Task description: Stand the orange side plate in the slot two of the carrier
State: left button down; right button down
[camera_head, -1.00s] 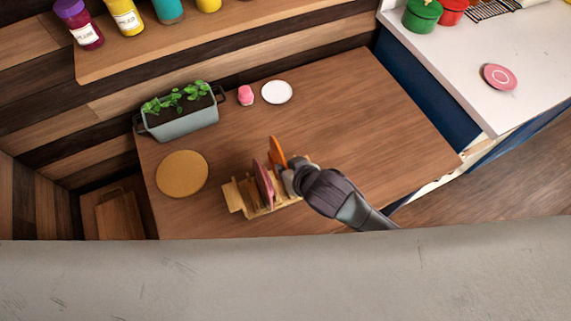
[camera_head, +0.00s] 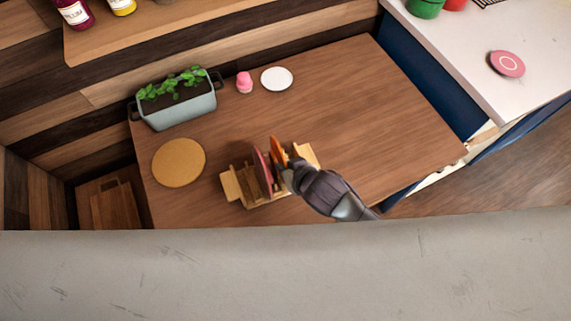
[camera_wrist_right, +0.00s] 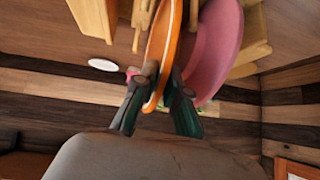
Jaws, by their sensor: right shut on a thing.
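The wooden carrier (camera_head: 232,187) stands on the table near its front edge. The orange side plate (camera_head: 278,151) is on edge, at or in the carrier, to the right of a pink plate (camera_head: 262,170) that stands in it. My right gripper (camera_head: 287,172) is at the carrier's right part. In the right wrist view the gripper (camera_wrist_right: 160,95) is shut on the rim of the orange plate (camera_wrist_right: 168,45), with the pink plate (camera_wrist_right: 215,50) close beside it. The plate's lower edge is hidden, so I cannot tell whether it is seated. My left gripper is out of view.
A round tan mat (camera_head: 179,162) lies left of the carrier. A planter (camera_head: 182,110), a pink jar (camera_head: 244,83) and a white plate (camera_head: 277,79) stand at the back. The table's right side is clear. A pink plate (camera_head: 507,64) lies on the white counter (camera_head: 470,45).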

dwell(0.3)
jog(key=c, duration=1.1)
grip_release()
jog(key=shift+c, duration=0.2)
jog(key=shift+f, duration=0.1)
jog(key=v, duration=1.2)
